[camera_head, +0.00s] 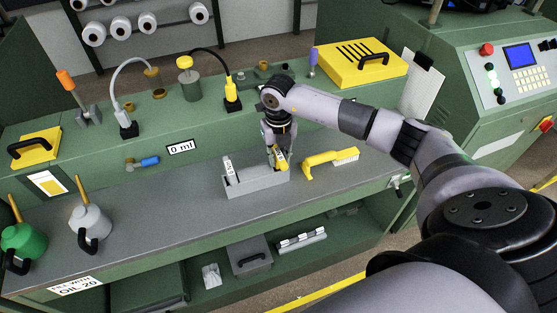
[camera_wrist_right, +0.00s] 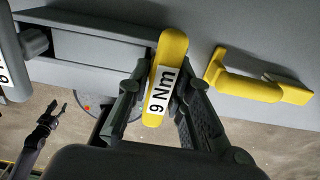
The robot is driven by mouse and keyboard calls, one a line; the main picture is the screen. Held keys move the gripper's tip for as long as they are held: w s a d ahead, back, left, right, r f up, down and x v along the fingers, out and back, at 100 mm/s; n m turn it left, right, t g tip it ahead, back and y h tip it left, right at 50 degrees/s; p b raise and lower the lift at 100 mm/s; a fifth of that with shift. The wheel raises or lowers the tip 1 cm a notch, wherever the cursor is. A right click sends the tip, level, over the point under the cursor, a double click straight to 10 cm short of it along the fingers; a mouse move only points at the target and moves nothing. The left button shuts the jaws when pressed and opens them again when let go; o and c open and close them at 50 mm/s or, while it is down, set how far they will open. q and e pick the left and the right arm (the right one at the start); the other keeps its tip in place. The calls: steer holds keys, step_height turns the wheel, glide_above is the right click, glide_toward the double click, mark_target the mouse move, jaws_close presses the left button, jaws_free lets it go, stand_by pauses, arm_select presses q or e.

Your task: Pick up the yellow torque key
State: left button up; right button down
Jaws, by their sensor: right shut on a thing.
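The yellow torque key (camera_wrist_right: 166,75) carries a white "9 Nm" label. My right gripper (camera_wrist_right: 158,98) is shut on it, with one finger on each side of the handle. In the head view the key (camera_head: 281,160) shows below my right gripper (camera_head: 277,150), at the right end of the grey key holder (camera_head: 262,187). The key's lower end is hidden, so I cannot tell whether it is still seated. Another key (camera_head: 228,167) with a white label stands at the holder's left end. My left gripper (camera_wrist_right: 48,117) shows small in the wrist view, its fingers apart and empty.
A green machine ledge runs behind. The bench in front of the brush is clear.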

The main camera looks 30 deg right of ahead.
steer(key=shift+r, duration=0.1)
step_height(320, 180, up, 20)
steer(key=b, duration=0.2)
steer(key=shift+b, duration=0.3)
steer(key=c, duration=2)
jaws_free()
steer(key=shift+c, duration=0.2)
jaws_close()
